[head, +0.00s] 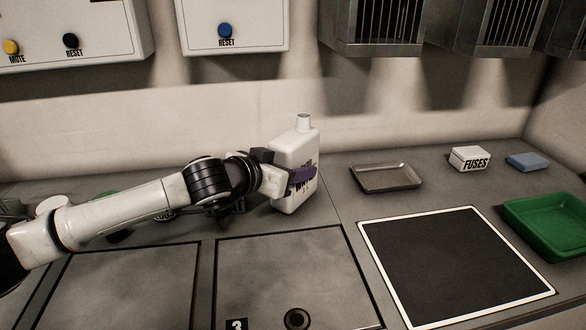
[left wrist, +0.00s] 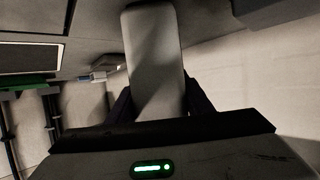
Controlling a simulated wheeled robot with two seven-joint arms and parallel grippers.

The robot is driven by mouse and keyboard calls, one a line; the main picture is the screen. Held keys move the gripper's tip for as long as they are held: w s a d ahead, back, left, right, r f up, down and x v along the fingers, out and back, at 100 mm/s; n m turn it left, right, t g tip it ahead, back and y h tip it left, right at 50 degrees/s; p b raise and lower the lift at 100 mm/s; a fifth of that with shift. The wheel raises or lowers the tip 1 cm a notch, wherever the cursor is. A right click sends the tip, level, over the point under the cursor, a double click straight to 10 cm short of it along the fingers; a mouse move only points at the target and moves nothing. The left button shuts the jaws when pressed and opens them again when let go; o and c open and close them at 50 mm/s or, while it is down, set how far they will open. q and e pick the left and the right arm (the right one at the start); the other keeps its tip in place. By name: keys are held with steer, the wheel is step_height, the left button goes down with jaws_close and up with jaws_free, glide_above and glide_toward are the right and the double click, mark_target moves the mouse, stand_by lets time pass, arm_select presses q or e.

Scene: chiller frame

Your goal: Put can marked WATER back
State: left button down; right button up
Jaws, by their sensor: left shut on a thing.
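The white can (head: 296,150) with a short neck and a cap stands near the back of the counter in the head view. Dark lettering on its front is partly covered by my gripper, and only part of it can be read. My left gripper (head: 302,175) is shut on the can at mid-height. The can looks upright, and I cannot tell whether its base touches the counter. In the left wrist view the can (left wrist: 154,60) fills the space between the two dark fingers (left wrist: 158,100). My right gripper is not in view.
A metal tray (head: 386,190), a white FUSES box (head: 470,163), a blue block (head: 528,162) and a green tray (head: 530,238) stand to the right. A white-bordered dark square (head: 450,262) lies bare. Several items behind my left arm are partly hidden. Button boxes (head: 238,20) hang above.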

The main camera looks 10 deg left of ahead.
arm_select(q)
steer(key=shift+f+b, duration=0.2)
steer(key=shift+b, duration=0.1)
steer(key=c, duration=1)
jaws_free()
steer(key=shift+o, duration=0.5)
steer(key=shift+r, duration=0.1)
steer(key=shift+r+p, duration=0.25)
steer(key=shift+p, duration=0.2)
steer(key=v, duration=1.2)
steer(key=shift+p, duration=0.45)
steer(key=shift+f, duration=0.1)
